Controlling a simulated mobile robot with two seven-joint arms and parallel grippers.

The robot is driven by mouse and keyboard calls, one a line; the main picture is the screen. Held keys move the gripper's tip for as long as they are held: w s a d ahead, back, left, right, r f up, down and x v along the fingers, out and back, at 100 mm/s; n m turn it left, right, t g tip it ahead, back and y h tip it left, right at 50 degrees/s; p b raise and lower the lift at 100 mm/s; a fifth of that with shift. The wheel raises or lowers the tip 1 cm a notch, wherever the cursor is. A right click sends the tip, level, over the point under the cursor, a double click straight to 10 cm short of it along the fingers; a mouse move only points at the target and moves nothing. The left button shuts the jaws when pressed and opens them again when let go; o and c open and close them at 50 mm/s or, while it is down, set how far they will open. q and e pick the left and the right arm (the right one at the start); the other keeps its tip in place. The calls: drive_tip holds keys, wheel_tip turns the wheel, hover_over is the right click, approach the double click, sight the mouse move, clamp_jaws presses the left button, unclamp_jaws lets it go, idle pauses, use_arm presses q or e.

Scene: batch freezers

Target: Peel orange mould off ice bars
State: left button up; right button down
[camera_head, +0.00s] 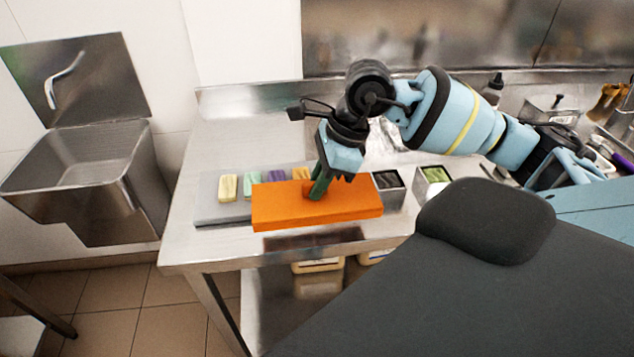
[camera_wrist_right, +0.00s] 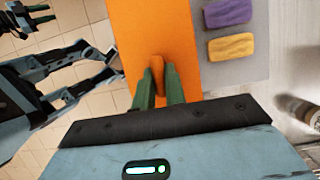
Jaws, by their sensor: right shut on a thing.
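The orange mould (camera_head: 330,208) is a flat slab over the front right of a grey tray (camera_head: 212,212). Several ice bars lie on the tray: a pale yellow bar (camera_head: 228,188), a green bar (camera_head: 253,184), a purple bar (camera_head: 277,177) and a yellow bar (camera_head: 301,174). The purple (camera_wrist_right: 228,13) and yellow (camera_wrist_right: 231,46) bars lie beside the mould in the wrist view. My right gripper (camera_head: 313,192) is shut on a small raised tab (camera_wrist_right: 157,72) of the mould.
Two small metal containers (camera_head: 388,190) (camera_head: 433,183) stand right of the mould. A dark bottle (camera_head: 492,90) stands at the back. A steel sink (camera_head: 80,165) is at the left. The back left of the table (camera_head: 225,130) is clear.

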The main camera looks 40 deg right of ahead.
sight(310, 183)
use_arm(q)
drive_tip(key=shift+s, duration=0.1)
use_arm(e)
drive_tip(key=shift+s, duration=0.15)
use_arm(q)
drive_tip(key=shift+a+r, duration=0.1)
use_arm(e)
drive_tip(key=shift+r, duration=0.1)
